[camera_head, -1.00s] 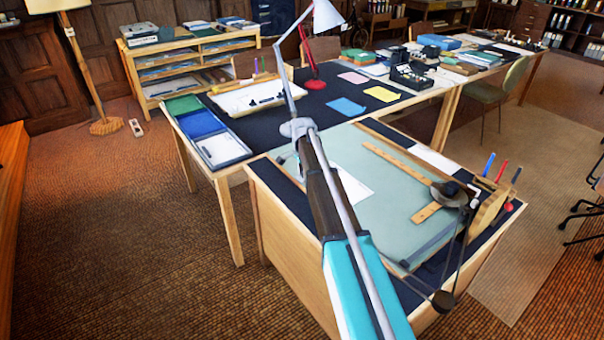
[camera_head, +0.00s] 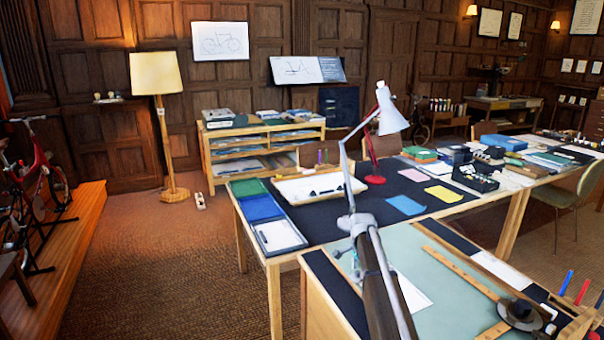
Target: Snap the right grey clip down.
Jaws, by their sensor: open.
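I cannot pick out the right grey clip in this view. A pale green drafting board (camera_head: 455,285) lies on the near desk at the lower right, with its lower part cut off by the frame. A white sheet (camera_head: 413,296) lies on it, partly hidden behind a slim jointed lamp arm. A wooden ruler (camera_head: 460,273) runs across the board to a dark round drafting head (camera_head: 519,313). A smaller white board (camera_head: 318,188) with dark items on it lies on the desk behind. My gripper is not in view.
A white-shaded lamp (camera_head: 391,115) and its arm rise in front of the near desk. Blue and green trays (camera_head: 264,216) line the far desk's left end. A floor lamp (camera_head: 156,77) and low shelves (camera_head: 262,140) stand behind. The carpet at left is open.

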